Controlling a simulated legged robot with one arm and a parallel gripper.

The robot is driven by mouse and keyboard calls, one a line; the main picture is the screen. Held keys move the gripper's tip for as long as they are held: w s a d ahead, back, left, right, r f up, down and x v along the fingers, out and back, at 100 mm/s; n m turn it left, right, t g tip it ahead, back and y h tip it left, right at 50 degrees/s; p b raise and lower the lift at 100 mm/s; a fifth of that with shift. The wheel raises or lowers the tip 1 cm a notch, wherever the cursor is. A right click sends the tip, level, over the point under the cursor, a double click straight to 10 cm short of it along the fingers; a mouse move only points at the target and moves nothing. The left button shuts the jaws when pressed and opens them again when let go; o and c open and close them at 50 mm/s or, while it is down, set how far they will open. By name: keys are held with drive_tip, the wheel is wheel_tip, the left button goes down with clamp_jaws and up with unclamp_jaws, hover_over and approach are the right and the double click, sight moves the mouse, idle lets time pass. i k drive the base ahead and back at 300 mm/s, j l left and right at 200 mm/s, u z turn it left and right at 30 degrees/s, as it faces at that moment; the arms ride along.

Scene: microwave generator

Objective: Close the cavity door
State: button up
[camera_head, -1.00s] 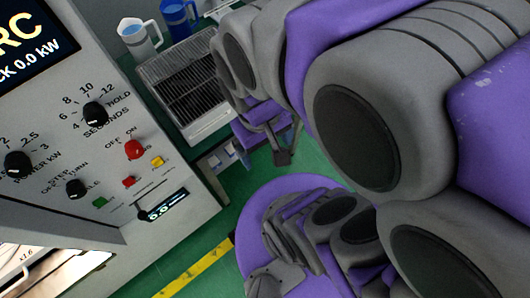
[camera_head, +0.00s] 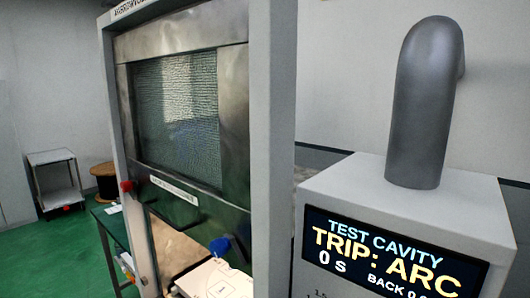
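The cavity door (camera_head: 178,192) is a metal-framed panel with a mesh window (camera_head: 178,115), set between two pale upright posts. A gap shows under its lower edge, with a tan surface visible through it. A blue knob-like part (camera_head: 220,246) is at the door's lower right, and a red part (camera_head: 126,186) is at its lower left. My gripper is not in view.
A grey cabinet (camera_head: 402,205) with a display reading "TEST CAVITY TRIP: ARC" and a thick grey pipe (camera_head: 424,105) stands at right. A white labelled box (camera_head: 222,284) is below the door. A cart (camera_head: 54,178) and spool (camera_head: 105,180) stand far left, with open green floor nearby.

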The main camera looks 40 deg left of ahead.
sight(204, 213)
drive_tip(key=u, duration=2.35)
